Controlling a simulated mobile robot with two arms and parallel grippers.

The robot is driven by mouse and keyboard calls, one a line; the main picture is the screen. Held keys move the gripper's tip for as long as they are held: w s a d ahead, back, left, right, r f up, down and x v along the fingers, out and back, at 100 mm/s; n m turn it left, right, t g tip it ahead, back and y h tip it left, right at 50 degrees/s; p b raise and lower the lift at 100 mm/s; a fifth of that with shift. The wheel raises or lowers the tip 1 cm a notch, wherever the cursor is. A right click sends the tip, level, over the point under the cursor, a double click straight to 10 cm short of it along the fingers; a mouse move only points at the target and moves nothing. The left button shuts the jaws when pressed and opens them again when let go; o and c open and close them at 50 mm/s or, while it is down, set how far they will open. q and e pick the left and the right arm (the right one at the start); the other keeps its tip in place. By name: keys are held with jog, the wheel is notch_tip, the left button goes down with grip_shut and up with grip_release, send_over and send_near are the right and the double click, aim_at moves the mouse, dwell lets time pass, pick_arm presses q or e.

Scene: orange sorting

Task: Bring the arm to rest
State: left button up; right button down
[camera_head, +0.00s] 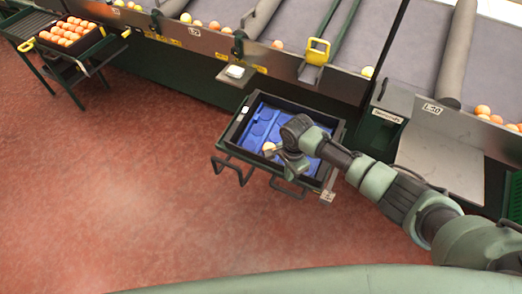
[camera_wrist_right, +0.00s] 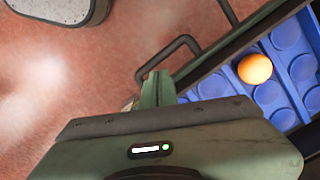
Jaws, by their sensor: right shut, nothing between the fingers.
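My right arm reaches in from the right in the head view. My right gripper (camera_head: 290,166) is over the near side of a dark crate (camera_head: 232,131) lined with a blue tray (camera_head: 262,113). In the right wrist view the gripper's fingers (camera_wrist_right: 157,88) are together with nothing between them. An orange (camera_head: 268,148) sits in the blue tray just left of the gripper. It also shows in the right wrist view (camera_wrist_right: 255,69), apart from the fingers. The arm hides part of the tray. My left gripper is not in view.
Conveyor lanes with scattered oranges run behind the crate, with a metal plate (camera_head: 440,165) to the right. Another crate full of oranges (camera_head: 70,33) stands on a stand at the upper left. The red floor (camera_head: 130,190) in front is clear.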

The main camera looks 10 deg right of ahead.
jog(key=s+a+r+n+t+y, duration=0.1)
jog(key=s+a+r+n+y, duration=0.15)
jog(key=s+a+n, duration=0.8)
jog(key=s+d+r+n+t+h, duration=0.1)
jog(key=s+d+r+n, duration=0.1)
jog(key=s+d+r, duration=0.45)
jog(key=s+d+r+n+t+h, duration=0.15)
jog(key=s+d+r, duration=0.25)
jog(key=s+d, duration=0.5)
notch_tip(320, 180, down, 26)
jog(key=n+g, duration=0.1)
jog(key=s+d+f, duration=0.1)
jog(key=s+f, duration=0.7)
jog(key=f, duration=0.1)
jog(key=s+d+f+g+b, duration=0.1)
jog(key=s+d+f, duration=0.1)
jog(key=s+f, duration=0.7)
jog(key=shift+d+f, duration=0.2)
jog(key=shift+d, duration=0.1)
